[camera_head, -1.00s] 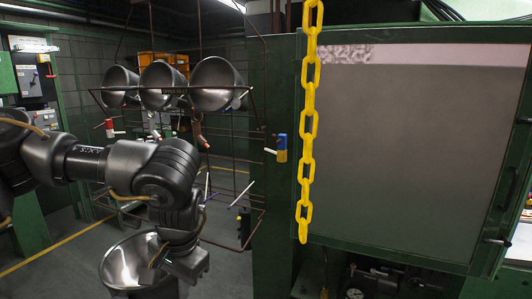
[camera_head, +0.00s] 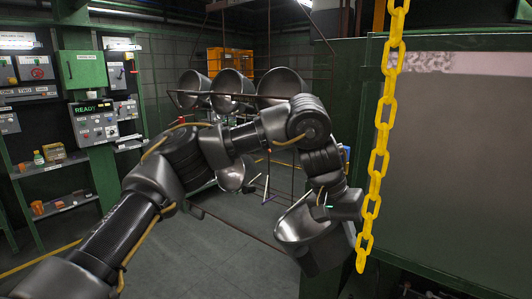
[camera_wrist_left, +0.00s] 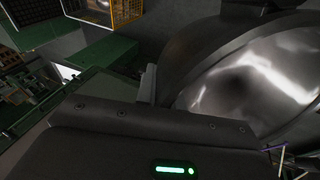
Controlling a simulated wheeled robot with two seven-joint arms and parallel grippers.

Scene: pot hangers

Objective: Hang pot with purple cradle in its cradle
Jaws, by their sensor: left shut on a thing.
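My left gripper (camera_head: 330,211) is shut on the rim of a shiny metal pot (camera_head: 296,222), held in front of and below the hanging rack, with its opening facing up and tilted. In the left wrist view, the pot (camera_wrist_left: 255,85) fills the right side, close to the gripper. My right gripper is not in view.
Several dark metal pots (camera_head: 285,83) sit in the top row of the wire rack. Another metal pot (camera_head: 231,176) shows below my arm. A yellow chain (camera_head: 380,150) hangs just right of the gripper, before a green cabinet (camera_head: 455,180). Floor at lower left is open.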

